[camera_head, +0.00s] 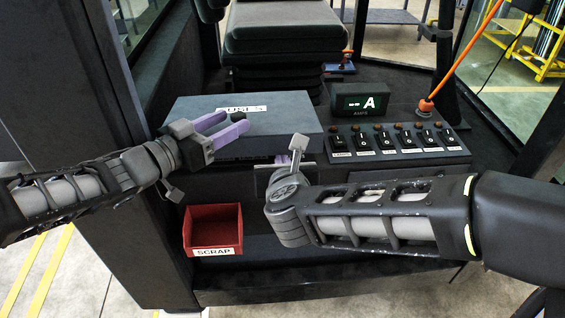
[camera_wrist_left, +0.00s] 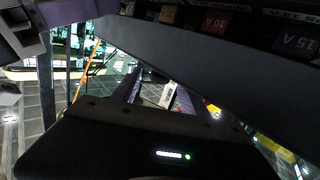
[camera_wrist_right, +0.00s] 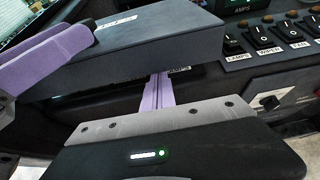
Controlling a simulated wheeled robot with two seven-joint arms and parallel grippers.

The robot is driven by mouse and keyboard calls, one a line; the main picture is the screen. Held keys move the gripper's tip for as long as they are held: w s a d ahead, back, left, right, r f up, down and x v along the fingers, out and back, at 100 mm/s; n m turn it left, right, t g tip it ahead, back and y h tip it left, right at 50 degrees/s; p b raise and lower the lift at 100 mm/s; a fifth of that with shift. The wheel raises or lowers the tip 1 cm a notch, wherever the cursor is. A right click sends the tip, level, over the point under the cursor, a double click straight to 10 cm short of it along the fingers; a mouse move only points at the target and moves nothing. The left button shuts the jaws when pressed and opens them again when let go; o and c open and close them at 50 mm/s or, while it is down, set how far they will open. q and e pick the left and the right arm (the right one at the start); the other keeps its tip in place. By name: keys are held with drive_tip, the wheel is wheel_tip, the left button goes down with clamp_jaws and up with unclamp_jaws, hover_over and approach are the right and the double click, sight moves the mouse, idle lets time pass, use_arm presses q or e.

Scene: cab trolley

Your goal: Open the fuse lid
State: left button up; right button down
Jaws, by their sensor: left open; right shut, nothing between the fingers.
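The grey fuse box lid (camera_head: 265,106), labelled FUSES, shows as a broad slab left of the switch panel. In the left wrist view, coloured fuses marked 10A (camera_wrist_left: 214,22) and 15A (camera_wrist_left: 291,41) show past a dark slab. My left gripper (camera_head: 236,122) is open, its purple fingers at the lid's front left in the head view; contact cannot be told. My right gripper (camera_wrist_right: 163,76) is shut and empty, its purple fingers reaching to just below the lid's front edge in the right wrist view. In the head view my right wrist mostly hides these fingers.
A switch panel (camera_head: 398,153) with several rocker switches stands right of the lid, with an amps display (camera_head: 360,103) behind it. A red SCRAP bin (camera_head: 213,231) sits low in front. A seat (camera_head: 282,35) stands behind; an orange cable (camera_head: 462,62) rises at right.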

use_arm(q)
drive_tip(key=shift+s+a+f, duration=0.25)
drive_tip(key=shift+s+a, duration=0.15)
drive_tip(key=shift+a, duration=0.05)
use_arm(e)
drive_tip(key=shift+r, duration=0.35)
use_arm(q)
drive_tip(key=shift+r, duration=0.15)
use_arm(e)
drive_tip(key=shift+a, duration=0.1)
